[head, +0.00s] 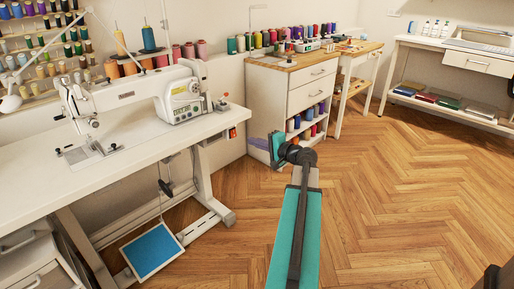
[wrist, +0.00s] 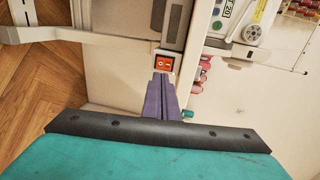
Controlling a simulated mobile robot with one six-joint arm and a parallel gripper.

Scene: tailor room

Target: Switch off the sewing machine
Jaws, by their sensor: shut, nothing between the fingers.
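The white sewing machine (head: 135,92) stands on its white table (head: 110,165) at the left in the head view. A small orange-red switch (head: 232,132) sits under the table's right end. In the wrist view the switch (wrist: 160,64) shows as an orange-red rocker in a dark frame, with light marks on it. My gripper (head: 252,141), with purple fingers, points left at it from the right. In the wrist view my gripper (wrist: 161,77) is shut and empty, its tips just below the switch in the picture. I cannot tell whether they touch it.
A blue foot pedal (head: 152,254) hangs low under the table by the table leg (head: 207,190). A white cabinet (head: 290,95) with thread spools stands right behind my gripper. The wooden floor (head: 400,190) to the right is clear.

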